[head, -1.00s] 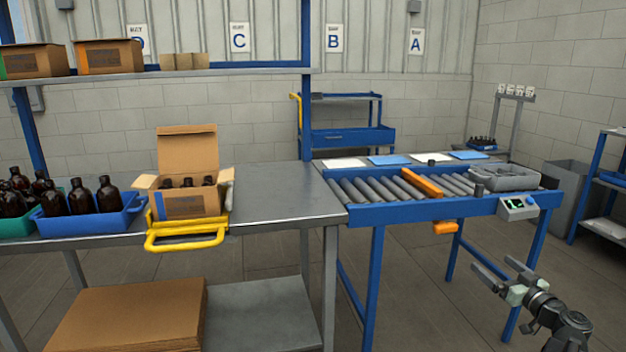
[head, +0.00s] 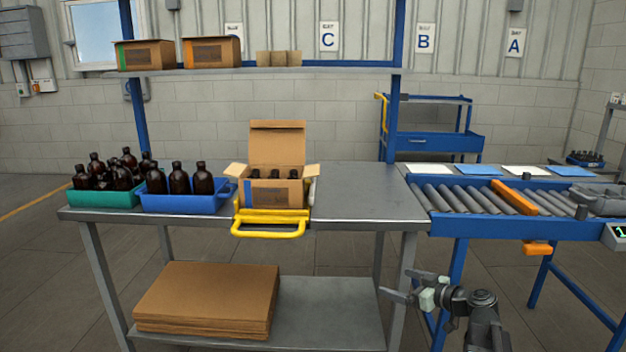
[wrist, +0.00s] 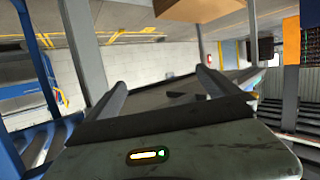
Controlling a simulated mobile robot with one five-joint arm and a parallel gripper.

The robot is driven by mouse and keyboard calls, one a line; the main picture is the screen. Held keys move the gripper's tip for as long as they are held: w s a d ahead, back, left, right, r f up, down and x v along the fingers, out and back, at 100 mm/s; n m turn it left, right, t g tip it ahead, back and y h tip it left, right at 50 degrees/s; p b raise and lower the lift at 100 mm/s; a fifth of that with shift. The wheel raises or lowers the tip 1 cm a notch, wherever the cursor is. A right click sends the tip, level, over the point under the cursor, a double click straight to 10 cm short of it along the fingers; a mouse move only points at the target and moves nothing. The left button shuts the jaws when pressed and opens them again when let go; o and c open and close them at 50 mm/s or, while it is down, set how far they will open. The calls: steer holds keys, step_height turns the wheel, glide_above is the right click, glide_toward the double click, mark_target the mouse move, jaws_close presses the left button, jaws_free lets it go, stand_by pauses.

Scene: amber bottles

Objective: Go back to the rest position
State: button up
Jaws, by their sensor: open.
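My gripper (head: 397,287) is open and empty. In the head view it is at the lower right, in front of the workbench's right legs and below the bench top. In the wrist view its two fingers (wrist: 163,95) stand wide apart with nothing between them. An open cardboard box (head: 272,190) with dark bottles in it stands on the workbench (head: 360,205), behind a yellow handle frame (head: 270,222). A blue tray (head: 190,203) and a green tray (head: 105,200) of amber bottles stand to its left.
A roller conveyor (head: 470,200) with an orange bar (head: 515,197) adjoins the bench on the right. Flat cardboard (head: 205,300) lies on the lower shelf. Closed boxes (head: 212,51) sit on the upper shelf. Floor at the left is clear.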

steer(key=s+a+f+n+g, duration=0.1)
steer(key=a+f+g, duration=0.15)
steer(key=a, duration=0.45)
steer(key=s+a+f+g, duration=0.2)
steer(key=a+f, duration=0.1)
steer(key=a, duration=0.4)
steer(key=s+a+f+m+g+h, duration=0.2)
steer(key=s+a+f+g+h, duration=0.35)
steer(key=s+f, duration=0.45)
steer(key=s+d+f+m+g+h, duration=0.2)
steer(key=s+d+m+h, duration=0.15)
steer(key=d+m, duration=0.35)
step_height(320, 180, up, 35)
steer(key=s+d+p, duration=0.1)
steer(key=p, duration=3.3)
steer(key=shift+d+f, duration=0.2)
steer(key=shift+d, duration=0.1)
steer(key=shift+f, duration=0.1)
